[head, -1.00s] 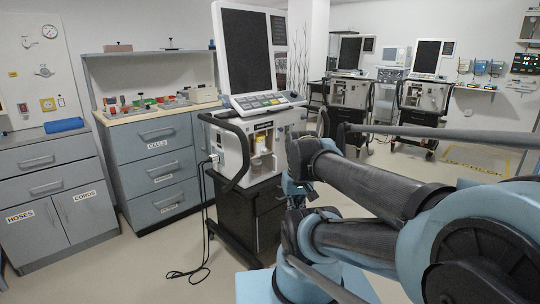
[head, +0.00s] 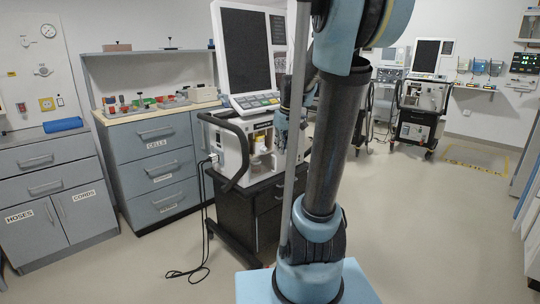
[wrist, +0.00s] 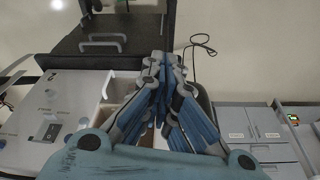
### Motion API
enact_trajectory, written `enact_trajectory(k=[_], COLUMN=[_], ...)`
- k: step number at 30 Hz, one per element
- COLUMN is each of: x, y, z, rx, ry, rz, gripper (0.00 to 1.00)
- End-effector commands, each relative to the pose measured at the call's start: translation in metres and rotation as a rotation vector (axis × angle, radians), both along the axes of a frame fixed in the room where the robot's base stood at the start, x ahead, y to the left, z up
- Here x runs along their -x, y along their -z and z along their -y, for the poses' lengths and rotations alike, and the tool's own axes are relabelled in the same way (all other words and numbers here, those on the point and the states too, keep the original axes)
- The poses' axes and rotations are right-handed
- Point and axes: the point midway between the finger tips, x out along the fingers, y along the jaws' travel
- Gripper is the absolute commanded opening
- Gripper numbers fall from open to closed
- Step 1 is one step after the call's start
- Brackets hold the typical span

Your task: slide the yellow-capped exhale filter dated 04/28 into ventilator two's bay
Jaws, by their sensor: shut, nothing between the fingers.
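The nearest ventilator (head: 232,150) stands on a black cart. The wrist view shows a "2" on its pale panel (wrist: 60,105). In the wrist view the white-walled bay opening (wrist: 120,88) lies beside and partly behind my fingers, and no filter is clear there. My gripper (wrist: 164,58) is shut and empty, its fingertips together. In the head view it is at the bay's right side, partly behind my arm.
A drawer cabinet (head: 155,150) with a cluttered top stands left. Another ventilator (head: 422,100) stands at the back right. The floor at right is clear.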

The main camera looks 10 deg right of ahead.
Motion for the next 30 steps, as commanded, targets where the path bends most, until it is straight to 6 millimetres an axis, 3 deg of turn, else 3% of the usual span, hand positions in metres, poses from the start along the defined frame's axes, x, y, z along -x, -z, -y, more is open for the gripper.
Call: enact_trajectory(k=[1,6,12,20,30], x=[-0.019,-0.070,-0.110,-0.126,-0.138], y=[-0.002,-0.002,0.001,0.010,0.057], z=[0.003,0.010,0.016,0.017,0.010], rx=[-0.002,-0.004,-0.006,-0.006,-0.006], ry=[-0.015,-0.076,-0.126,-0.144,-0.144], rz=[0.004,0.020,0.034,0.039,0.039], gripper=[0.00,0.00,0.00,0.00,0.00])
